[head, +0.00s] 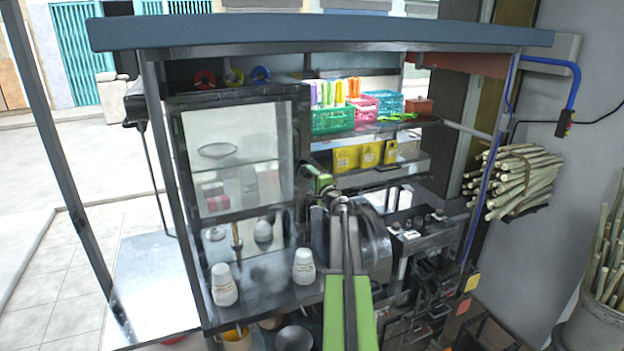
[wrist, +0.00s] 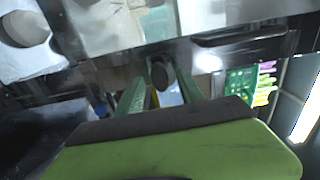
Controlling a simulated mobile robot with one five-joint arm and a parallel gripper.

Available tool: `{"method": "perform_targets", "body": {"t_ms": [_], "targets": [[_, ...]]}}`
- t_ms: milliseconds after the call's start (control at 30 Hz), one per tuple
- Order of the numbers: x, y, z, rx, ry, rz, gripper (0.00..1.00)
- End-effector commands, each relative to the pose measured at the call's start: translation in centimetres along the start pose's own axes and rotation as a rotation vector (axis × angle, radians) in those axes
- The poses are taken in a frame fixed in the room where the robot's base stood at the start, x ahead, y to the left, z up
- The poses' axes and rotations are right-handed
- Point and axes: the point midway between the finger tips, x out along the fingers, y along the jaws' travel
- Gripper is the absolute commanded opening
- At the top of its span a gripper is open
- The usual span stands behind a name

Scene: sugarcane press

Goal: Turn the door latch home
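The glass-fronted cabinet door (head: 240,160) stands on the left of the cart, with a grey metal frame. My green gripper (head: 310,172) is at the right edge of this door in the head view and covers the latch area there. In the wrist view a small dark rounded knob (wrist: 162,73), which looks like the latch, shows between the ends of my gripper's two green fingers (wrist: 161,88). The fingers stand apart, with a gap on each side of the knob. I cannot tell whether either finger touches it.
White cups (head: 224,285) stand on the metal counter below the door. Coloured baskets (head: 333,119) and yellow boxes (head: 346,158) sit on shelves to the right. The press machinery (head: 375,245) is close beside my arm. Cane bundles (head: 520,180) hang at the far right.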

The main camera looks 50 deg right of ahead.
Motion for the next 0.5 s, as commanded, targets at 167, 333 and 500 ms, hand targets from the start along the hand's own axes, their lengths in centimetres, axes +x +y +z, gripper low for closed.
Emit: {"method": "perform_targets", "body": {"t_ms": [167,333,500], "targets": [[-0.1,0.0,0.0,0.001,0.0,0.0,0.45],[-2.2,0.0,0.1,0.001,0.002,0.0,0.45],[-6.9,0.0,0.2,0.001,0.003,0.0,0.45]]}}
